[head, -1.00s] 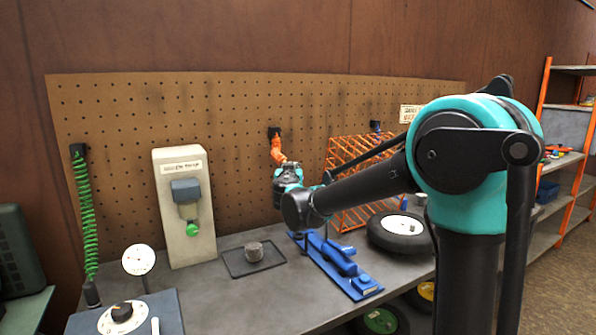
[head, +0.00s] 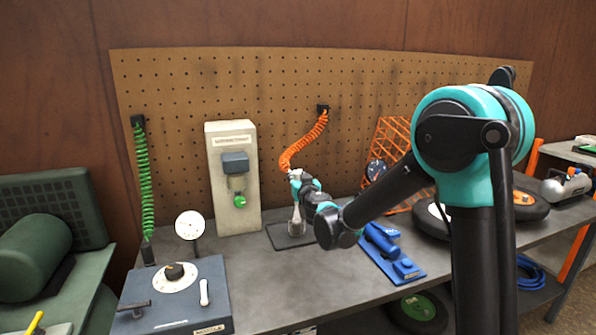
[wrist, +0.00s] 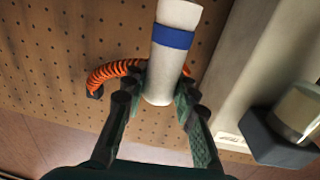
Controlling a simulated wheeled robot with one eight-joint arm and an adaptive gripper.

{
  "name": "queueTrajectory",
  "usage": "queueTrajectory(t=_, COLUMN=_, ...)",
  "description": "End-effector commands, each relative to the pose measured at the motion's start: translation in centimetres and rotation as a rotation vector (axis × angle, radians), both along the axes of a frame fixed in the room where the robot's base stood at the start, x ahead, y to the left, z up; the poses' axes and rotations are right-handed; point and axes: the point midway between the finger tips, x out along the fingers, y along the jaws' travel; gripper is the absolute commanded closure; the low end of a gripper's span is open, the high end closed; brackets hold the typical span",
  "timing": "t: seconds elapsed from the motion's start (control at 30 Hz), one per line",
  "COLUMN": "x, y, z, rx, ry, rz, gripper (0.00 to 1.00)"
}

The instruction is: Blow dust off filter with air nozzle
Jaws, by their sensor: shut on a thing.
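My gripper (wrist: 162,88) is shut on the air nozzle (wrist: 172,65), a pale cylinder with a blue band, in the wrist view. In the head view my gripper (head: 297,198) is above a small dark tray (head: 276,237) on the bench. The orange coiled hose (head: 303,145) runs from the pegboard down to the nozzle at my gripper. A pale grey shape shows below the gripper; I cannot tell how much of it is nozzle. The grey round filter on the tray is mostly or wholly hidden behind it.
A beige post with a green knob (head: 234,180) stands just left of the tray. A blue tool (head: 390,250) lies to the right. The front middle of the bench is clear.

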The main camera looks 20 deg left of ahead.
Motion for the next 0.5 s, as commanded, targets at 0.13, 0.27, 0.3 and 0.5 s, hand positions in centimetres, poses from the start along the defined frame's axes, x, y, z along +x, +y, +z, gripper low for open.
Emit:
queueTrajectory(t=0.13, x=0.01, y=-0.03, z=-0.71, rx=0.000, ry=0.000, rz=-0.001, gripper=1.00)
queueTrajectory(t=0.27, x=0.00, y=-0.04, z=-0.89, rx=0.000, ry=0.000, rz=-0.001, gripper=1.00)
queueTrajectory(t=0.3, x=0.00, y=-0.04, z=-0.90, rx=0.000, ry=0.000, rz=-0.001, gripper=1.00)
queueTrajectory(t=0.5, x=0.00, y=-0.04, z=-0.89, rx=0.000, ry=0.000, rz=-0.001, gripper=1.00)
